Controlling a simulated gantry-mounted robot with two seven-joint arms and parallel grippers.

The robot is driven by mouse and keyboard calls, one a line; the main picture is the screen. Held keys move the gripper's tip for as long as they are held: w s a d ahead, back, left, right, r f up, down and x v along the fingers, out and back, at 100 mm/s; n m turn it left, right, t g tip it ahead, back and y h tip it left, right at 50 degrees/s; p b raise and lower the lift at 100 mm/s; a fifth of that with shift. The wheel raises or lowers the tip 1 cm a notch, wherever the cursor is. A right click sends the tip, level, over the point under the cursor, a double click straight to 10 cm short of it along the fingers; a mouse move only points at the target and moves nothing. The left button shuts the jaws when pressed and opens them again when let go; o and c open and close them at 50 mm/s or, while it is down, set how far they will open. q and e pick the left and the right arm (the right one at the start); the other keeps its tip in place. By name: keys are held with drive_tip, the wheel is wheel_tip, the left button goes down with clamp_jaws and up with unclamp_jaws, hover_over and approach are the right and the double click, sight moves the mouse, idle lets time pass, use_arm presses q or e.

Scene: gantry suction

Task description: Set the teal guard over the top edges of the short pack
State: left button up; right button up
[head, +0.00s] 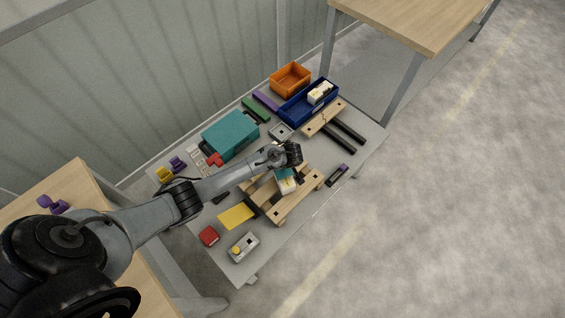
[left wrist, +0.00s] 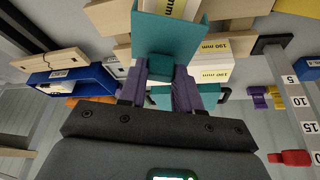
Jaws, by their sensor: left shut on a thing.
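My left gripper (head: 291,155) is over the wooden pallet in the middle of the table. In the left wrist view its purple fingers (left wrist: 160,92) are shut on the small block-like grip of the teal guard (left wrist: 165,36). In the head view the guard (head: 283,173) shows just below the gripper, at the top of a white pack (head: 288,186) on the pallet. In the left wrist view a white pack with a printed mm label (left wrist: 172,7) shows between the guard's side walls. I cannot tell whether the guard rests on it. My right gripper is not in view.
The slatted pallet (head: 296,207) lies near the table's front edge. Another white labelled pack (left wrist: 212,70) shows behind the guard. A teal case (head: 231,135), blue tray (head: 309,103), orange bin (head: 290,79), yellow sheet (head: 237,216) and grey box (head: 243,247) stand around.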

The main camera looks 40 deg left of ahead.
sight(286, 176)
use_arm(q)
drive_tip(key=shift+p, duration=0.5)
idle(0.8)
idle(0.4)
drive_tip(key=shift+f+b, duration=0.7)
drive_tip(key=shift+f, duration=0.25)
drive_tip(key=shift+f+b, duration=0.45)
drive_tip(key=shift+f, duration=0.25)
drive_tip(key=o, duration=1.1)
drive_tip(key=p+v, duration=0.3)
drive_tip(key=v, duration=0.6)
drive_tip(key=shift+r, duration=0.4)
drive_tip(key=shift+s+d+r+p, duration=0.15)
drive_tip(key=shift+d+r+p, duration=0.15)
drive_tip(key=shift+r, duration=0.15)
